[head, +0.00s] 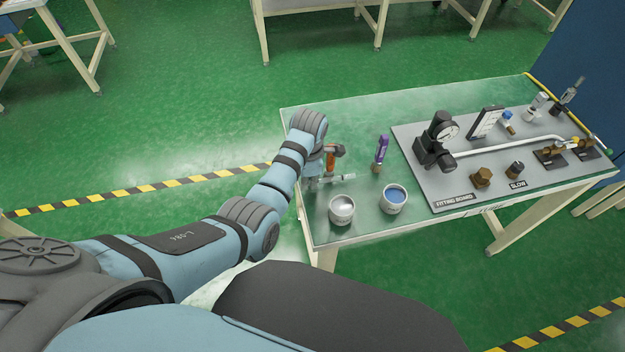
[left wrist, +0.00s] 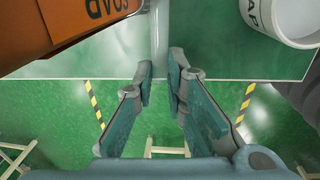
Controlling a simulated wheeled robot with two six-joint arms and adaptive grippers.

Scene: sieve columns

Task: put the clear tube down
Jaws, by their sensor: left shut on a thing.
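The clear tube (head: 341,178) lies roughly level and points right from my left gripper (head: 319,181), low over the near left part of the green bench top (head: 362,160). In the left wrist view the clear tube (left wrist: 160,32) runs up and away from between the fingertips of my left gripper (left wrist: 161,76). The gripper is shut on the tube's near end. I cannot tell whether the tube touches the bench. My right gripper is in neither view.
An orange soap bottle (head: 331,160) stands close behind the tube; it fills the wrist view's upper left (left wrist: 50,28). A white cup (head: 342,212) is in front. A blue-filled cup (head: 394,203), a purple-handled tool (head: 381,150) and the grey fitting board (head: 440,192) are further right.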

